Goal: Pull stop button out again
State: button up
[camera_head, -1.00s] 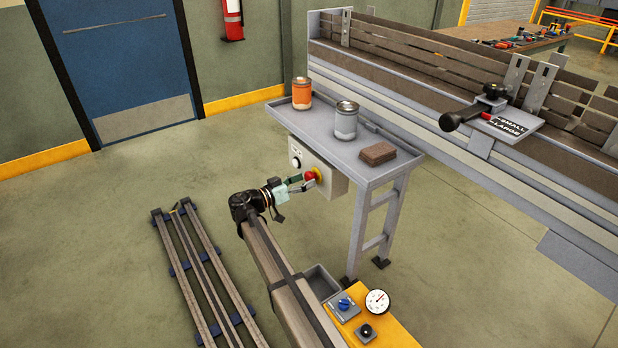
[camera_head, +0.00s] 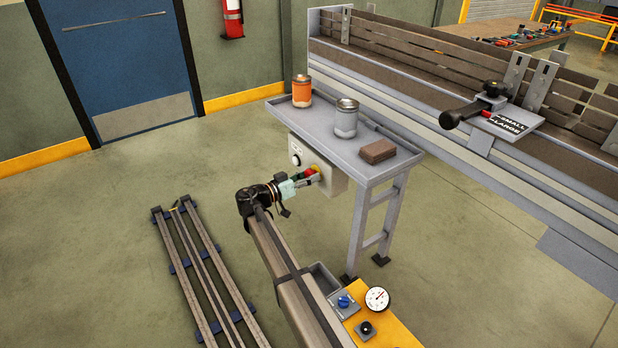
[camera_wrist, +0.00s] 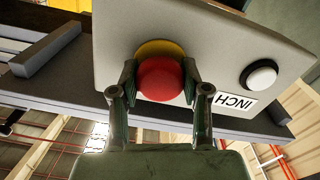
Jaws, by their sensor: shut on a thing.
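The red stop button (camera_wrist: 161,79) sits in front of its yellow backing (camera_wrist: 160,48) on the grey control box (camera_wrist: 222,50) in the wrist view. My gripper (camera_wrist: 160,88) has one finger on each side of the red head and is shut on it. In the head view my gripper (camera_head: 308,174) is at the front of the control box (camera_head: 333,181), under the small table. The fingers partly cover the red button (camera_head: 308,171) there. I cannot tell whether the button is in or out.
Above the box, the grey table (camera_head: 310,124) carries an orange can (camera_head: 302,92), a grey can (camera_head: 346,119) and a brown block (camera_head: 378,151). Floor rails (camera_head: 205,275) lie at left.

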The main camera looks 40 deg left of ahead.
jog(key=shift+s+a+b, duration=0.15)
jog(key=shift+s+b, duration=0.4)
jog(key=shift+b, duration=0.4)
jog(key=o, duration=1.3)
jog(key=shift+s, duration=0.15)
jog(key=v, duration=1.2)
